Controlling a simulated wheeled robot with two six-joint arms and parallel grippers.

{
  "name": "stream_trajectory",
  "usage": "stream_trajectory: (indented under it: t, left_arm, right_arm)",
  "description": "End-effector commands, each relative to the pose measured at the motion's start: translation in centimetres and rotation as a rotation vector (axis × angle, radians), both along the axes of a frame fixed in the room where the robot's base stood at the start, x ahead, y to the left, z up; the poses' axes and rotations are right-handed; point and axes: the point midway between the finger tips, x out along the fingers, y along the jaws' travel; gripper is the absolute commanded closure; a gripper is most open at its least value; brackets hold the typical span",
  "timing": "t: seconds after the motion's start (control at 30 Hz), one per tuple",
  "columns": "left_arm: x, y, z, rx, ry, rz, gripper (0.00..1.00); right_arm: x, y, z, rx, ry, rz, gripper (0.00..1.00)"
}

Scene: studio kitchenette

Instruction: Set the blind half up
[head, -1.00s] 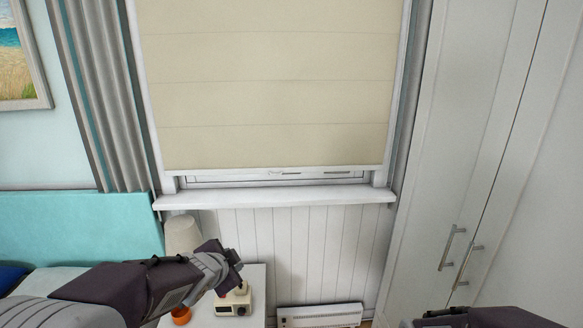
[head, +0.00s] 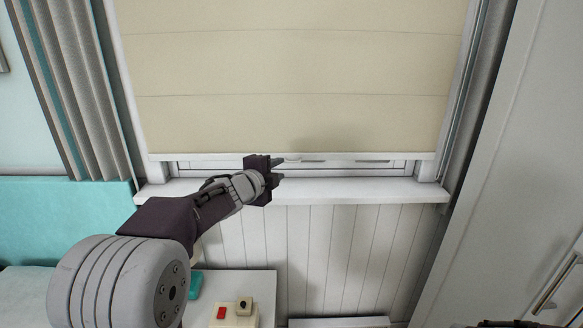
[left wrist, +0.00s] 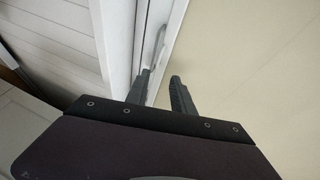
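The beige blind (head: 290,75) hangs over the window, nearly all the way down. Its pale bottom rail (head: 380,156) is just above the sill, with a narrow strip of window frame showing below. My left gripper (head: 278,169) is at the bottom rail near the blind's middle, its fingers pointing right. A small curved pale handle (left wrist: 159,42) shows just beyond the fingertips, beside the blind. My right gripper is not seen; only a dark sliver shows at the lower right edge.
The white window sill (head: 350,190) runs below my left gripper. A grey curtain (head: 65,90) hangs at left. A nightstand (head: 260,283) holding a cream device with a red patch (head: 235,313) stands below. A white cupboard (head: 520,170) stands at right.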

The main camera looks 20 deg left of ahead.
Motion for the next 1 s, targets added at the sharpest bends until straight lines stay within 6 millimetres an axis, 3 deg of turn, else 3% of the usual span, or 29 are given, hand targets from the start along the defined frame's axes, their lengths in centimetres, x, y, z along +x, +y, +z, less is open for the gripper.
stream_trajectory:
  t: [0.13, 0.5, 0.87, 0.97, 1.0]
  left_arm:
    - [1.2, -0.2, -0.4, -0.002, 0.003, 0.000, 0.71]
    - [7.9, -1.0, -1.9, -0.002, 0.004, 0.000, 0.71]
    - [8.8, -1.1, -2.1, -0.002, 0.002, 0.000, 0.71]
    - [8.8, -1.1, -2.1, -0.002, 0.002, 0.000, 0.99]
    - [8.8, -1.1, -2.1, -0.002, 0.002, 0.000, 1.00]
  right_arm:
    - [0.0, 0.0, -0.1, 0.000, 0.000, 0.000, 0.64]
    - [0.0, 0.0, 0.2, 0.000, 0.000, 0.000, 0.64]
    - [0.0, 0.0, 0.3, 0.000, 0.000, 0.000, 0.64]
    - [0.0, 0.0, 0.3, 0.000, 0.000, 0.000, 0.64]
    - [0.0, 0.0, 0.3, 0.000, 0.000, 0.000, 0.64]
